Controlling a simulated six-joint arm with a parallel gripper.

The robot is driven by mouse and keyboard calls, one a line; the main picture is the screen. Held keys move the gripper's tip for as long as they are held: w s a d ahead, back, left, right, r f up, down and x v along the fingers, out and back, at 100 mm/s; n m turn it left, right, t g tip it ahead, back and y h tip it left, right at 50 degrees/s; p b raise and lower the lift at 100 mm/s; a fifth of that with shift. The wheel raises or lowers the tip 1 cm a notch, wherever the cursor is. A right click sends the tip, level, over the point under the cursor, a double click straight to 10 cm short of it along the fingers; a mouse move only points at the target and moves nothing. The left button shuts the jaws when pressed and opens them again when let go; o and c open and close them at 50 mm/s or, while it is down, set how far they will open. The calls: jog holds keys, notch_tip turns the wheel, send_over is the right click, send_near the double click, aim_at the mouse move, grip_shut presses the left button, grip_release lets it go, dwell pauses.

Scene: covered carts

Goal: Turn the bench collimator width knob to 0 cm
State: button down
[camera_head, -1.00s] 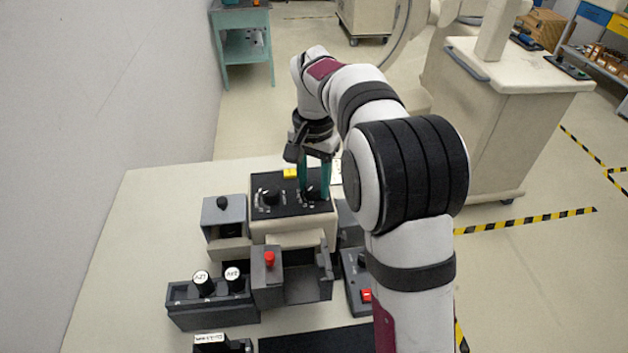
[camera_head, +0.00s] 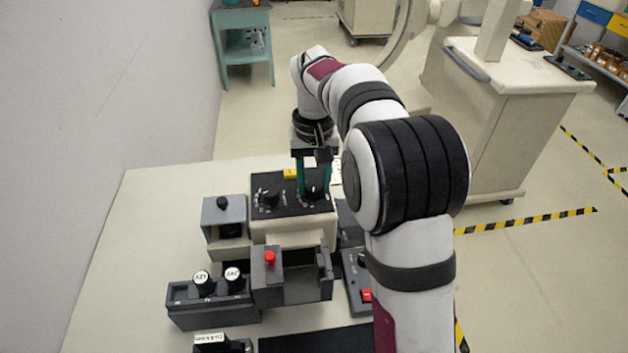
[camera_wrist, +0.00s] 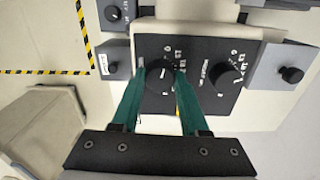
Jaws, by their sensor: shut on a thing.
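The collimator box (camera_head: 285,225) is cream with a black sloped top panel and stands on the bench. The panel holds two black knobs. My gripper (camera_head: 312,192) points down at the right-hand knob (camera_head: 318,197), its teal fingers on either side of it. In the wrist view my gripper (camera_wrist: 162,85) is shut on this knob (camera_wrist: 161,75), whose short white mark shows between the fingers. The other knob (camera_head: 269,197) stands free; it also shows in the wrist view (camera_wrist: 226,73). The scale print around the gripped knob is partly covered and too small to read surely.
A grey box with a black knob (camera_head: 222,210) stands close on the left. In front are a grey box with a red knob (camera_head: 269,258) and a block with two white-topped knobs (camera_head: 210,300). A red switch (camera_head: 366,295) sits right. The bench's left side (camera_head: 130,240) is clear.

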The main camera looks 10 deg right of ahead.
aim_at(314, 185)
jog(key=shift+w+r, duration=0.1)
dwell(0.3)
jog(key=shift+c, duration=2.1)
grip_release()
notch_tip(314, 185, up, 16)
